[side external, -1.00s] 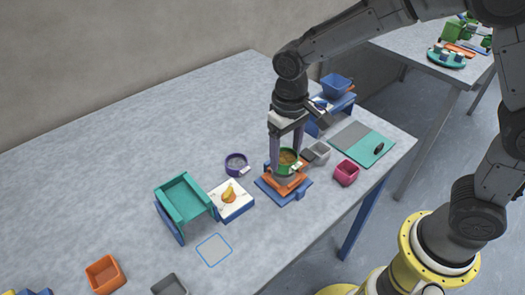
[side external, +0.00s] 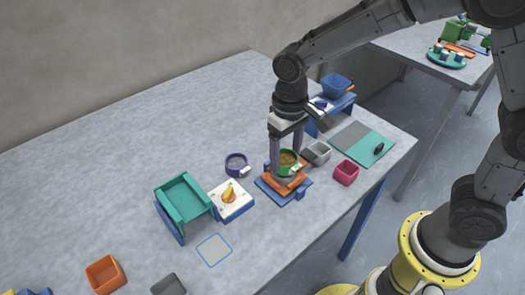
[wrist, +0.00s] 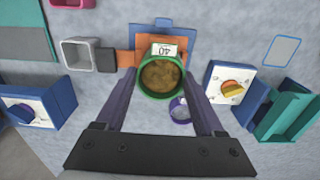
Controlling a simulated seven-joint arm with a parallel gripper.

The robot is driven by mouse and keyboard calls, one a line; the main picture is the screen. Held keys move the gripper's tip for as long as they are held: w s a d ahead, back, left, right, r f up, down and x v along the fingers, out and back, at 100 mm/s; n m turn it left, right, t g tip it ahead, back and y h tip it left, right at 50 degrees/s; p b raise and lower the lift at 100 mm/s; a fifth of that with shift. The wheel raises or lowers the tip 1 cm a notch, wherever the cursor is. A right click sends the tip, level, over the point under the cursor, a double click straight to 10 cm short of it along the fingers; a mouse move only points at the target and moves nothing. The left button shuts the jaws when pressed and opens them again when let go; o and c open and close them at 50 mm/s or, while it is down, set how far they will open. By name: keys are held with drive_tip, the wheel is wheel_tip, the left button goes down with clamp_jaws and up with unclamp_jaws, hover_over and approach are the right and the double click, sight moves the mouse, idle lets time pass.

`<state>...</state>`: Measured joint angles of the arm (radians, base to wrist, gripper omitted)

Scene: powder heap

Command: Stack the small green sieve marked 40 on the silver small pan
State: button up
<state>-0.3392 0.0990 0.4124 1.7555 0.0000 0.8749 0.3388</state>
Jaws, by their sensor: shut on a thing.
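The small green sieve (side external: 287,157) is a round green ring with a white tag, and brown grains lie in it. In the wrist view the sieve (wrist: 142,92) has a tag reading 40. My gripper (side external: 287,160) has its two purple fingers on either side of the sieve and is shut on it. The sieve is upright above an orange and blue stand (side external: 298,194). A silver pan cannot be clearly made out; the spot under the sieve is mostly hidden, so I cannot tell whether the sieve touches anything below.
A purple ring with a tag (side external: 236,163) lies to the left. A white-topped box with a yellow knob (side external: 231,203) and a teal tray (side external: 183,199) stand near it. A grey bin (side external: 317,152) and a pink bin (side external: 346,173) are close on the right.

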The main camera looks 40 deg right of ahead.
drive_tip(key=shift+f, duration=0.1)
drive_tip(key=o, duration=1)
drive_tip(key=shift+c, duration=0.2)
wheel_tip(320, 180, up, 7)
idle(0.5)
